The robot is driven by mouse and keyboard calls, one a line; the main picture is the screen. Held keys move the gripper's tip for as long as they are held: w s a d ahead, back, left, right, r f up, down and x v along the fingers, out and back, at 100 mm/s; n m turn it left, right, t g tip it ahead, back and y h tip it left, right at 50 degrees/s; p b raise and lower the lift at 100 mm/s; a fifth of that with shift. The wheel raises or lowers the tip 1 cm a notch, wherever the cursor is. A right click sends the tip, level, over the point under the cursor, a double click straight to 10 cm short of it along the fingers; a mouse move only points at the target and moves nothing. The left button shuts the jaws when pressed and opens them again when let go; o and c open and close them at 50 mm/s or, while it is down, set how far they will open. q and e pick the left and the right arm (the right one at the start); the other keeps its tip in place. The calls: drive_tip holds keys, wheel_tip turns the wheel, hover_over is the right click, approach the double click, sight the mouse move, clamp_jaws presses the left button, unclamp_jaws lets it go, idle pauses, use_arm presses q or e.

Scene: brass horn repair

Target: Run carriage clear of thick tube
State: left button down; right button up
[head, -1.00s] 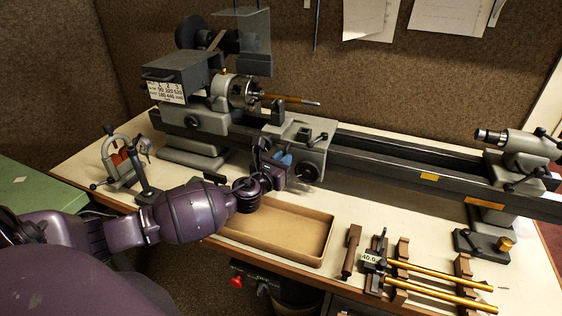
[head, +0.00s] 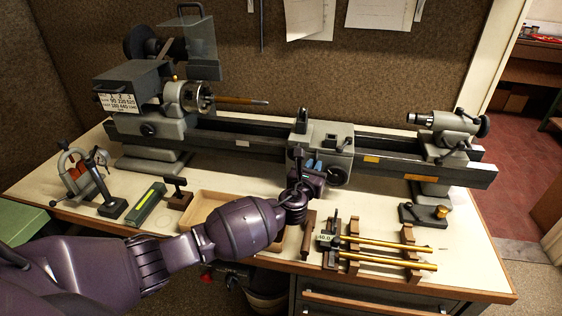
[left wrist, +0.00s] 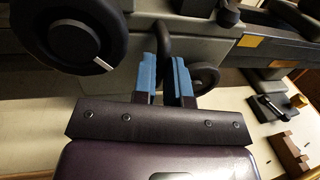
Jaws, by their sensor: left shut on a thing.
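The grey carriage (head: 325,140) sits on the lathe bed, right of middle. It stands well apart from the brass tube (head: 240,101), which projects right from the chuck (head: 190,97). My left gripper (head: 316,166) is at the front of the carriage. Its blue fingers (left wrist: 170,82) are shut on a dark bent handle (left wrist: 166,38) at the carriage front. The fingers hide part of the handle. A round handwheel (head: 336,177) shows beside the gripper. My right gripper is in neither view.
The tailstock (head: 447,133) stands at the bed's right end, with bare bed (head: 385,155) between it and the carriage. On the bench in front are a shallow tray (head: 205,205), brass tubes on wooden rests (head: 405,249), a green box (head: 146,200) and a small stand (head: 178,192).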

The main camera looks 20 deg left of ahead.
use_arm(q)
drive_tip(key=w+d, duration=0.2)
drive_tip(key=d, duration=0.8)
drive_tip(key=shift+w+d+b, duration=0.25)
drive_tip(key=shift+d+b, duration=0.05)
drive_tip(key=c, duration=1.2)
unclamp_jaws()
drive_tip(key=shift+a, duration=0.1)
drive_tip(key=shift+o, duration=0.2)
drive_tip(key=shift+s, duration=0.15)
drive_tip(key=s+p, duration=0.1)
drive_tip(key=s, duration=0.9)
drive_tip(key=shift+s+d, duration=0.2)
drive_tip(key=shift+s, duration=0.05)
